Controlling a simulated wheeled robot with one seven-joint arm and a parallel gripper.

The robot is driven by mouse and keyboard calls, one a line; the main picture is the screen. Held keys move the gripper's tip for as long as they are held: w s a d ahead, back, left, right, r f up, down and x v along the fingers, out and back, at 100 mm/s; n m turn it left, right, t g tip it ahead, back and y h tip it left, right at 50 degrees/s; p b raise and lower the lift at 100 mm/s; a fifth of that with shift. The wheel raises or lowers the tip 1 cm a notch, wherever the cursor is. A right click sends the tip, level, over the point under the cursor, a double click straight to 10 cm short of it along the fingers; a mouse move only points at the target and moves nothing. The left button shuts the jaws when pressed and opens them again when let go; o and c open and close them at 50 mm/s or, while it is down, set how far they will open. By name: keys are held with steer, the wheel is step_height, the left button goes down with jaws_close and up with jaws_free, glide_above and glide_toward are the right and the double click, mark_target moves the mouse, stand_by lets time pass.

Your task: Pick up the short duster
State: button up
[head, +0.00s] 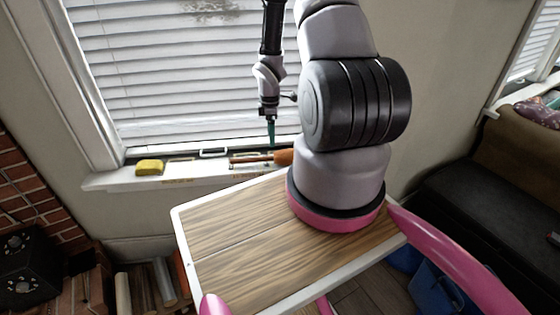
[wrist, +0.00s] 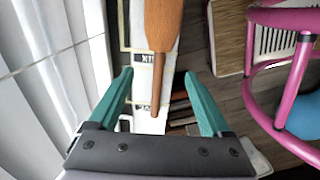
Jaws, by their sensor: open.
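The short duster, with a brown-orange head (head: 284,157) and a thin wooden handle, lies along the white windowsill in the head view. In the wrist view its wide head (wrist: 163,22) is at the top and the handle points down between my fingers. My gripper (head: 271,143) hangs over the sill in the head view, fingers down, close to the duster. In the wrist view my gripper (wrist: 158,74) is open, with one teal finger on each side of the handle. I cannot tell whether the fingertips reach down to the handle's height.
A yellow sponge (head: 149,167) sits on the windowsill (head: 112,181) to the left. Closed blinds (head: 180,70) stand right behind the sill. My own wood-topped base is in front. A dark sofa (head: 450,185) stands at the right, a brick fireplace (head: 22,180) at the left.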

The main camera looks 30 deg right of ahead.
glide_above(271, 157)
step_height(271, 157, down, 5)
steer(key=shift+d+f, duration=0.1)
steer(key=shift+w+d+f, duration=0.1)
steer(key=shift+d+f, duration=0.05)
steer(key=shift+f, duration=1.3)
steer(key=shift+w+d+f, duration=0.1)
steer(key=shift+f, duration=1.35)
jaws_close()
steer(key=shift+r, duration=0.1)
